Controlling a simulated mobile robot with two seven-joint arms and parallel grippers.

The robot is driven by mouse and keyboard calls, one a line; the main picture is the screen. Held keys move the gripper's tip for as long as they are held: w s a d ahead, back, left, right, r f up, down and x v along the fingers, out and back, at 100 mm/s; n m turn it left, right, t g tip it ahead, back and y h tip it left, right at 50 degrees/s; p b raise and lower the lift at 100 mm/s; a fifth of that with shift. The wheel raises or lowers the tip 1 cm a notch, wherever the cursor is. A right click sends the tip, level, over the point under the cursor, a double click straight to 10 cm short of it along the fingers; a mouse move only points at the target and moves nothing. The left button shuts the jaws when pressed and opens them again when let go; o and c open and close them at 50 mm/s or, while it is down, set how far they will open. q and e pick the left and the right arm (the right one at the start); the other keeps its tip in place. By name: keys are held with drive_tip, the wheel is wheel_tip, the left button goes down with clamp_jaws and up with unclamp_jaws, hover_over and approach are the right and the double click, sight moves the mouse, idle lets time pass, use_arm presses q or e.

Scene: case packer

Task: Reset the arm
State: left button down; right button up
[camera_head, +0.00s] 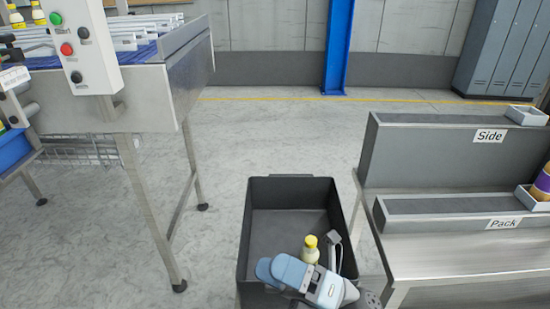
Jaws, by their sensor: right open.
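My right gripper (282,272) is low in the head view, over the near part of a dark grey crate (262,183). It is open and nothing shows between its fingers. A bottle (310,254) with a yellow cap stands roughly upright in the crate, just behind the gripper; its lower part is hidden by the gripper. Whether the two touch cannot be told. My left gripper is out of view.
A steel conveyor (180,60) with a button box (85,45) stands at the left. At the right is a steel bench (450,258) with grey ledges labelled Side (490,135) and Pack (503,223). A purple-labelled bottle (541,184) is at the right edge. Floor behind the crate is clear.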

drive_tip(key=w+d+f+m+t+h, duration=0.2)
drive_tip(key=d+f+m+t+h, duration=0.25)
drive_tip(key=m, duration=0.45)
drive_tip(key=w+d+f+m+t+h, duration=0.1)
drive_tip(key=d+f+m+t+h, duration=0.15)
drive_tip(key=m+t+h, duration=0.45)
drive_tip(key=s+d+f+m+g+h, duration=0.3)
drive_tip(key=s+d+f+m+h, duration=0.15)
drive_tip(key=f+m, duration=0.45)
drive_tip(key=s+d+f+m+g+h, duration=0.25)
drive_tip(key=d+f+m, duration=0.35)
drive_tip(key=f+m, duration=0.35)
use_arm(q)
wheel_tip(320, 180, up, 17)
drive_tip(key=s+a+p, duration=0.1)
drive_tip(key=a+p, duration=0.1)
drive_tip(key=p, duration=2.2)
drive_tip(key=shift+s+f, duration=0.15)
use_arm(e)
drive_tip(key=s+d+r+h, duration=0.1)
drive_tip(key=s+d+r, duration=0.1)
drive_tip(key=r, duration=1.4)
drive_tip(key=shift+s, duration=0.6)
drive_tip(key=shift+m, duration=0.25)
